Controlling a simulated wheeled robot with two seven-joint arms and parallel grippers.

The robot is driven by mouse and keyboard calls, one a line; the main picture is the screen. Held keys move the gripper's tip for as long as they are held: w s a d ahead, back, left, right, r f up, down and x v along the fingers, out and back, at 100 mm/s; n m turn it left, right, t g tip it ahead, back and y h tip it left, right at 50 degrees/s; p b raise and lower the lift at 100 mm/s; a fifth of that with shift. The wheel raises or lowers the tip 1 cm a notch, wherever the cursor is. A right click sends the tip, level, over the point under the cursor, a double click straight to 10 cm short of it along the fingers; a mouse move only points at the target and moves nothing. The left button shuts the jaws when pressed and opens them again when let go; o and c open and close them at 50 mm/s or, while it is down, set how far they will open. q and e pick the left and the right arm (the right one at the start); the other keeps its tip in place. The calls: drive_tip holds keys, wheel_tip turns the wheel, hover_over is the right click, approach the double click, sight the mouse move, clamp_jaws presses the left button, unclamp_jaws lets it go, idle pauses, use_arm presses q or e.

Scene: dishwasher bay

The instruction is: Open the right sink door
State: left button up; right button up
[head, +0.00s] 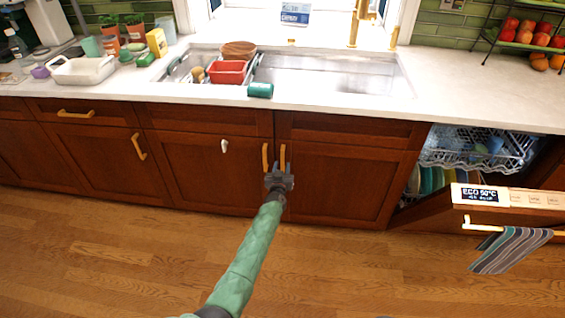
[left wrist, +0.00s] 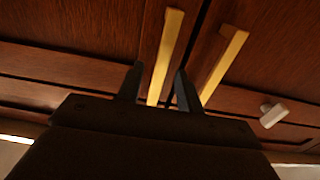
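The right sink door (head: 345,185) is a reddish-brown wooden panel under the sink, shut flush with the cabinet front. Its gold vertical handle (head: 283,155) is by the door's left edge. My left gripper (head: 280,168) is at the lower part of this handle. In the left wrist view, which looks upside down, the handle (left wrist: 166,50) runs between the two dark, spread fingers (left wrist: 158,82). I cannot tell whether either finger touches it. The left sink door (head: 205,172) is also shut, with its own gold handle (head: 265,157) close beside.
An open dishwasher door (head: 500,197) with a striped towel (head: 508,250) juts out to the right. A white knob (head: 224,146) sits on the left sink door. The wooden floor (head: 330,265) in front is clear.

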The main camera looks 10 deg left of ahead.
sight(282, 162)
use_arm(q)
drive_tip(key=shift+w, duration=1.8)
clamp_jaws()
